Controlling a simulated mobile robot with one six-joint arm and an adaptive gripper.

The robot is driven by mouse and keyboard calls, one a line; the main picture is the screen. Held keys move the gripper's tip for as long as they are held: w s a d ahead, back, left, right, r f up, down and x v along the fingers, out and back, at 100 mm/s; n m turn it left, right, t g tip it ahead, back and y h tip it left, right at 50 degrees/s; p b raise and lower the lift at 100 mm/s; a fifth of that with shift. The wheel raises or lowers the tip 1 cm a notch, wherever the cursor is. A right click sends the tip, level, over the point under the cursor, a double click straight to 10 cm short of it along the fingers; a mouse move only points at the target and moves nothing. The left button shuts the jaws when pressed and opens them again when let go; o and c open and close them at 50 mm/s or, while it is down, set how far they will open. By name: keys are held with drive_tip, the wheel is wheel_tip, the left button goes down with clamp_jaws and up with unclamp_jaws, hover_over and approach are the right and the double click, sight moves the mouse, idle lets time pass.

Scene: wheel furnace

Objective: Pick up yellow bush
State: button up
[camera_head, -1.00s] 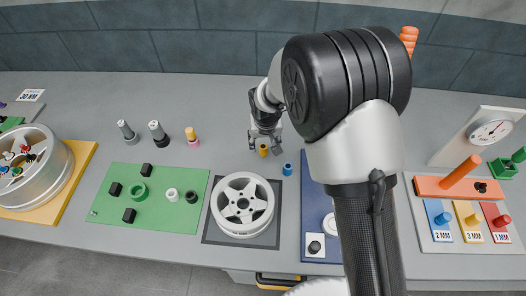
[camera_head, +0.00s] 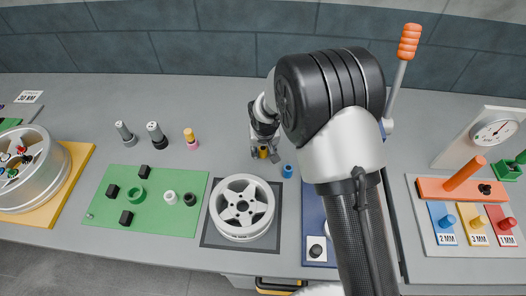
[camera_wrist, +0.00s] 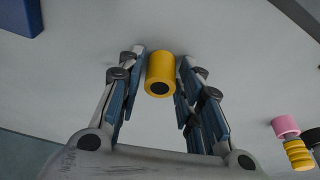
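The yellow bush (camera_wrist: 160,72) is a small yellow cylinder with a dark hole in its end. In the head view the yellow bush (camera_head: 263,154) stands on the grey bench behind the white wheel. My gripper (camera_wrist: 160,85) is open, with one finger on each side of the bush. A narrow gap shows between the left finger and the bush; on the right the finger is very close and I cannot tell if it touches. In the head view my gripper (camera_head: 265,150) is low over the bench at the bush.
A blue bush (camera_head: 287,171) stands just right of my gripper. The white wheel (camera_head: 241,206) lies in front on a dark mat. A pink and yellow stack (camera_head: 190,138) stands to the left. A lever with an orange handle (camera_head: 408,42) rises to the right of my arm.

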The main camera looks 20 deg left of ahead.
sight(263, 148)
clamp_jaws()
wheel_tip(263, 148, up, 20)
drive_tip(key=p, duration=0.4)
drive_tip(key=shift+p, duration=0.4)
